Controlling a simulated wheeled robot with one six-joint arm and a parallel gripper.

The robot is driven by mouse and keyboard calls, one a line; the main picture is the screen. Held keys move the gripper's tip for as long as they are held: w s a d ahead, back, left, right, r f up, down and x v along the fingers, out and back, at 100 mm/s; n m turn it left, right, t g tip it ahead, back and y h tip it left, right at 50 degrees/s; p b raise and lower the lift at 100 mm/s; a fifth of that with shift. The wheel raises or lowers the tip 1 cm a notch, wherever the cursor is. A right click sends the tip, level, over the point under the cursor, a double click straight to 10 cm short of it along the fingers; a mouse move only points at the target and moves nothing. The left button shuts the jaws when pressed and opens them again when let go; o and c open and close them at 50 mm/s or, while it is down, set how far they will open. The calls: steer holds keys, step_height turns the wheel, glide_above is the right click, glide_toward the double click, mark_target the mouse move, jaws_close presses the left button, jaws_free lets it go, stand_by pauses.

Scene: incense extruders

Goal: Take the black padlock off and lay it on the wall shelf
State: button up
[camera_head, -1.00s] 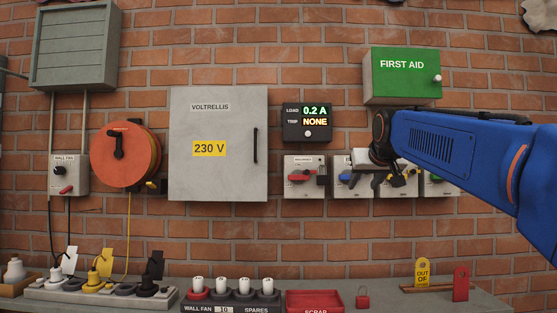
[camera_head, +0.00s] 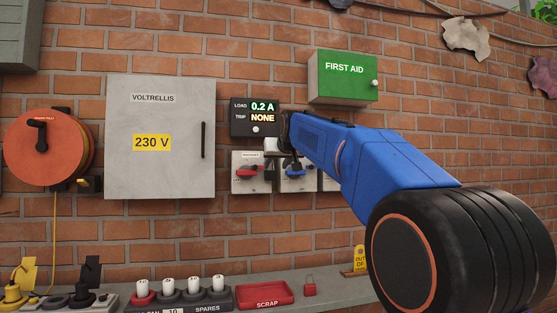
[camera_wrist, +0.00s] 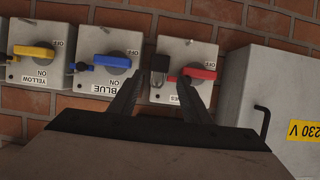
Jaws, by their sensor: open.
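The black padlock (camera_wrist: 160,66) hangs on the grey switch box with the red handle (camera_wrist: 199,72), beside the handle. In the wrist view, which is upside down, my gripper (camera_wrist: 161,78) is open, with one finger on each side of the padlock. I cannot tell whether the fingers touch it. In the head view the red-handled switch box (camera_head: 240,185) is left of my arm's end, which hides the boxes beside it in part. A long grey shelf-like ledge (camera_head: 338,268) runs along the wall below.
A large grey cabinet (camera_head: 160,105) stands left of the switch boxes. A blue-handled box (camera_wrist: 98,72) is beside the padlock's box. On the ledge are a red scrap tray (camera_head: 266,296), a small red padlock (camera_head: 309,287) and several plugs. Some bare ledge shows around the red padlock.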

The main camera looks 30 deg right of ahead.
mark_target(270, 173)
steer(key=x, duration=0.9)
steer(key=shift+w+d+f, duration=0.1)
steer(key=shift+w+f, duration=0.05)
steer(key=shift+w, duration=0.05)
steer(key=c, duration=0.9)
steer(key=shift+r, duration=0.25)
steer(key=shift+s, duration=0.1)
steer(key=shift+s+a+r, duration=0.1)
steer(key=shift+s+a, duration=0.15)
steer(key=shift+s, duration=0.7)
steer(key=shift+s+a+r, duration=0.1)
steer(key=shift+s+a, duration=0.2)
steer(key=shift+s, duration=0.6)
steer(key=shift+s+a+r, duration=0.1)
steer(key=shift+s+a, duration=0.15)
steer(key=shift+s, duration=0.7)
